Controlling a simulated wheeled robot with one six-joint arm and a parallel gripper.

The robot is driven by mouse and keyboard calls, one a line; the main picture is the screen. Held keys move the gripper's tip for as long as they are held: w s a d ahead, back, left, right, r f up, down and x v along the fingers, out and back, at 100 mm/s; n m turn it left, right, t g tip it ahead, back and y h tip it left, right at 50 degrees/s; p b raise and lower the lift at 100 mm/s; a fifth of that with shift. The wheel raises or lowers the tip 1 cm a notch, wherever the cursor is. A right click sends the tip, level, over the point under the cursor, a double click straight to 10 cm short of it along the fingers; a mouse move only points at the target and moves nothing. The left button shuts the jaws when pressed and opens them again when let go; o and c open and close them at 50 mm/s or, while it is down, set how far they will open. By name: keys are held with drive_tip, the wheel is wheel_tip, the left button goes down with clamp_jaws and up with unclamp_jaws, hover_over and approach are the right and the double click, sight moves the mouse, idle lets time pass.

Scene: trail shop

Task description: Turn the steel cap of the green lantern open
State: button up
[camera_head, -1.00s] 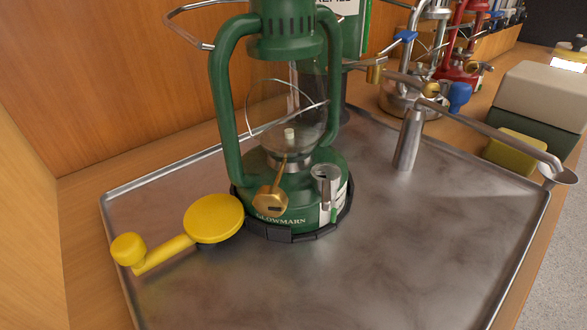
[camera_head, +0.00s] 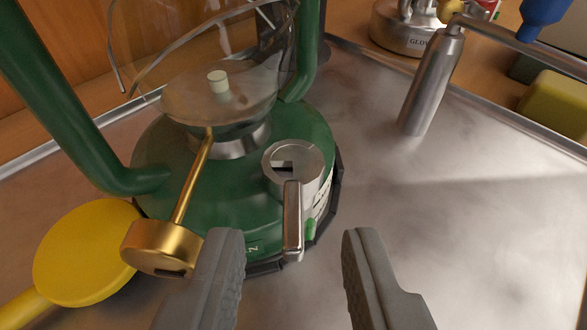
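The green lantern (camera_head: 165,150) stands upright on the metal tray, its upper part cut off by the frame. Its steel cap (camera_head: 292,165) sits on the right front of the green base. A steel lever (camera_head: 292,220) on the cap points toward me and hangs down over the base's edge. A brass knob (camera_head: 165,247) on a thin stem is left of the cap. My gripper (camera_head: 298,250) is open and empty. Its grey fingers are on either side of the lever's lower end, apart from it; I cannot tell the exact depth.
A yellow crank disc (camera_head: 85,254) lies at the left, close to the lantern. A steel post with an arm (camera_head: 430,90) stands at the right. Behind are a steel lantern (camera_head: 405,28) and a yellow-green block (camera_head: 555,103). The metal tray (camera_head: 480,225) is bare at the right.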

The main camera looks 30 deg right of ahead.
sight(294, 189)
drive_tip(key=shift+x, duration=1.35)
clamp_jaws()
